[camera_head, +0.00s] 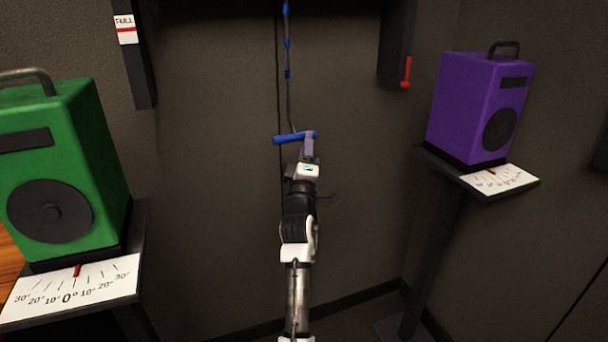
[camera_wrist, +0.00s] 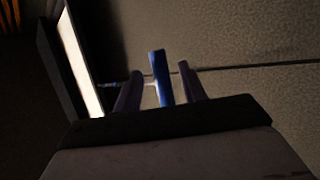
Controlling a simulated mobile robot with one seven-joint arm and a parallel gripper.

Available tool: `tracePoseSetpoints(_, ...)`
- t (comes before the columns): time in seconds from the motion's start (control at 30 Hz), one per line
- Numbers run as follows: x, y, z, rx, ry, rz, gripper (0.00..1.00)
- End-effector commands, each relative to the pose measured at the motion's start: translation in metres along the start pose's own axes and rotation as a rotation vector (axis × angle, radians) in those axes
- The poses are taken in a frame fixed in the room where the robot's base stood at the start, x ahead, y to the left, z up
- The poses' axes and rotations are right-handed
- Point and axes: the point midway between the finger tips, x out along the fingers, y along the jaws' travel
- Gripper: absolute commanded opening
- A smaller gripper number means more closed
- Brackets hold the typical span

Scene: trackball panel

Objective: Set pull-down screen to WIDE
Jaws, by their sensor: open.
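A blue bar handle (camera_head: 284,139) hangs level at the bottom end of a cord (camera_head: 287,45) with blue marks, in front of the dark back wall. My gripper (camera_head: 309,138) is at the right part of the handle. In the wrist view the blue handle (camera_wrist: 161,75) stands between the two fingers of my gripper (camera_wrist: 160,84), with a visible gap on the side of each finger. The gripper is open. A label reading FULL (camera_head: 125,28) with a red line sits on a dark post at upper left. No WIDE label can be read.
A green speaker (camera_head: 70,140) stands on a left stand with an angle scale (camera_head: 70,290). A purple speaker (camera_head: 465,105) stands on a right stand with a scale card (camera_head: 500,180). A red pointer (camera_head: 406,73) hangs by the right post. Space around the handle is clear.

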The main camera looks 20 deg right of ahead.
Motion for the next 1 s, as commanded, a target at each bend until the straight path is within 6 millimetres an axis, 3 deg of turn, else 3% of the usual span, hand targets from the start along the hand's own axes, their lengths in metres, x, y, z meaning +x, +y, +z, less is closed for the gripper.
tracePoseSetpoints(0.03,-0.015,-0.003,0.001,-0.001,0.000,-0.002,0.41)
tracePoseSetpoints(0.2,-0.050,-0.003,0.001,-0.002,0.000,-0.001,0.41)
tracePoseSetpoints(0.4,-0.075,-0.001,0.000,-0.002,0.000,0.000,0.41)
tracePoseSetpoints(1.0,-0.082,0.000,0.000,-0.001,0.000,0.000,0.41)
